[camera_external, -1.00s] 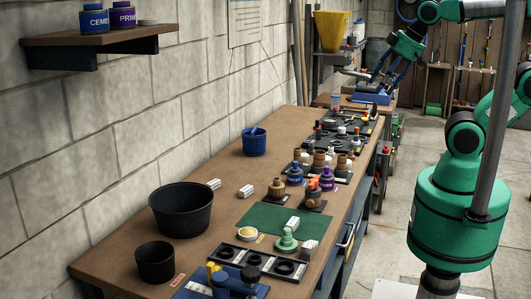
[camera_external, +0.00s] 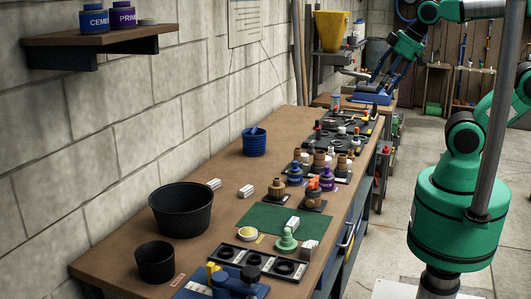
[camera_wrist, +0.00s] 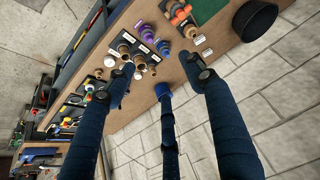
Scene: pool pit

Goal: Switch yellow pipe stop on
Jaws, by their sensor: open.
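My gripper (camera_external: 378,74) is at the far end of the workbench, near a blue item on the far bench. In the wrist view its dark blue fingers (camera_wrist: 160,78) are spread apart, with nothing held between them. I cannot clearly make out a yellow pipe stop. A small yellow upright part (camera_external: 213,270) stands on a blue tray at the front of the bench, away from my gripper; I cannot tell if it is the stop.
The brown workbench (camera_external: 205,160) holds a large black bucket (camera_external: 181,212), a smaller black pot (camera_external: 155,263), a blue basket (camera_external: 255,144), a green mat (camera_external: 258,217) and many small fittings. A yellow funnel (camera_external: 332,28) stands at the back. A block wall runs along the left.

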